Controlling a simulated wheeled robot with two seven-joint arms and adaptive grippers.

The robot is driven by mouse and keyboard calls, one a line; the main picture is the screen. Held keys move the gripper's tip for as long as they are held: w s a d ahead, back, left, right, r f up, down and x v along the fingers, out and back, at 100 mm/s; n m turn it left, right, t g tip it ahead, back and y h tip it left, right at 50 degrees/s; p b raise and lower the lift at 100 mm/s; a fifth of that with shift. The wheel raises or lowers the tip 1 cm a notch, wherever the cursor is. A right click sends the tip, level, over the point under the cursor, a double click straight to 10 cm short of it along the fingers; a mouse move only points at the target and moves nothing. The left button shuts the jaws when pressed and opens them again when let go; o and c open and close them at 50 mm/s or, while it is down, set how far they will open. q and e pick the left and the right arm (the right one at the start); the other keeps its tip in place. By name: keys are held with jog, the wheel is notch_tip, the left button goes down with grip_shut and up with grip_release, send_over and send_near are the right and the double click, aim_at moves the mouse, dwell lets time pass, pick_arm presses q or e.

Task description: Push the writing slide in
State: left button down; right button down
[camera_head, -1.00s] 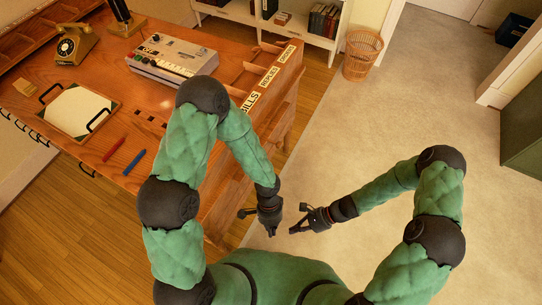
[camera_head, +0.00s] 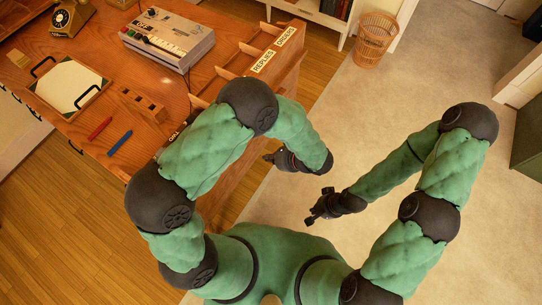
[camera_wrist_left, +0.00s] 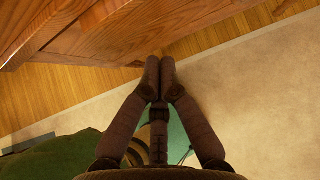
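The wooden desk (camera_head: 60,133) fills the left of the head view. I cannot make out the writing slide clearly; my left arm hides part of the desk's near right side. In the left wrist view a wooden part of the desk (camera_wrist_left: 85,35) fills the upper left, with a lower edge above the floor. My left gripper (camera_head: 269,157) is beside the desk's right side, over the floor. In the wrist view its fingers (camera_wrist_left: 160,66) are together with nothing between them, apart from the wood. My right gripper (camera_head: 314,217) hangs over the carpet, away from the desk; its fingers are too small to judge.
A grey keyed machine (camera_head: 168,40), a telephone (camera_head: 68,20), a paper board with black handles (camera_head: 68,84), a wooden block with slots (camera_head: 142,103), and red (camera_head: 100,128) and blue (camera_head: 120,142) sticks lie on the desk. Labelled compartments (camera_head: 262,62) line its right end.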

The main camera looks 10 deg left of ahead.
pick_arm(q)
jog(key=w+a+f+b, duration=0.2)
jog(key=w+a+f, duration=0.1)
jog(key=a, duration=0.5)
jog(key=shift+f+b, duration=0.35)
jog(key=shift+f, duration=0.5)
jog(key=shift+w+a, duration=0.2)
jog(key=shift+a, duration=0.45)
jog(key=shift+w+a, duration=0.2)
jog(key=shift+a, duration=0.4)
